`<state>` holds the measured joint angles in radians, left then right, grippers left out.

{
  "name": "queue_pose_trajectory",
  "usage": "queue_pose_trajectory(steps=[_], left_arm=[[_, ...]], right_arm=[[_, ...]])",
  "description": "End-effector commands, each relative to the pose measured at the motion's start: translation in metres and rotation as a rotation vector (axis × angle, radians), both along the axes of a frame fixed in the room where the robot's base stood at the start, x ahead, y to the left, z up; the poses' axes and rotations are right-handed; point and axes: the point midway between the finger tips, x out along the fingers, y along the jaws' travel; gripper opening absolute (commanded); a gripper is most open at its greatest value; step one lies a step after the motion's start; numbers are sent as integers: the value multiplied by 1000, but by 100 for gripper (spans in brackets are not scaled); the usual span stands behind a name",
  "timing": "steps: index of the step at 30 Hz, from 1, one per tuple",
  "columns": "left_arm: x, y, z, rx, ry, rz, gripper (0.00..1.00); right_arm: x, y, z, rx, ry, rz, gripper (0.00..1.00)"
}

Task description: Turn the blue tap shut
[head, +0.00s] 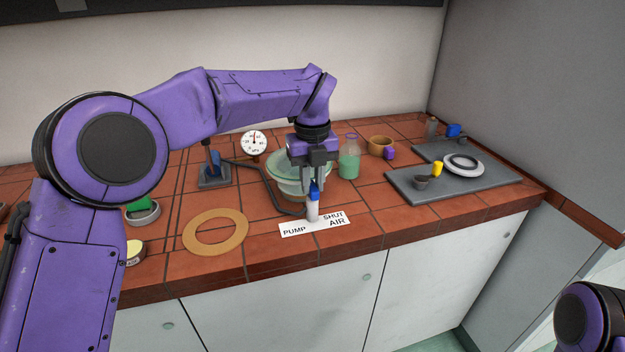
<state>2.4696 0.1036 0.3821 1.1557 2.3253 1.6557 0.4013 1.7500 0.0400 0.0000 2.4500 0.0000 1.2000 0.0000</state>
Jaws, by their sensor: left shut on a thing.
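The blue tap (314,191) sits on top of a short white post (312,211) near the front edge of the tiled bench. A white label (298,229) at its foot reads PUMP, SHUT and AIR. My left gripper (314,186) points down over the tap and is shut on it. The fingers hide part of the tap, so its exact angle is hard to tell. My right gripper is not in view; only a piece of my right arm shows at the lower right.
A glass bowl (284,168) stands just behind the tap, with a dark hose (268,186) beside it. A gauge (254,142), a green bottle (349,160) and a grey tray (480,192) stand further off. A cork ring (189,234) lies to the left.

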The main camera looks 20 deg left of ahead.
Motion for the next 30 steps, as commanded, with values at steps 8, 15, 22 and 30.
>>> queue_pose_trajectory(steps=[8,15,22,30], left_arm=[[0,0,3,-3,-2,-73,0],[0,0,5,-5,-1,-249,0],[0,1,6,-3,-2,-466,0],[0,1,7,-3,-2,-723,0]], right_arm=[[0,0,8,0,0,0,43],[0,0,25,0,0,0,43],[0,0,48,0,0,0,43],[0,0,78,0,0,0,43]])
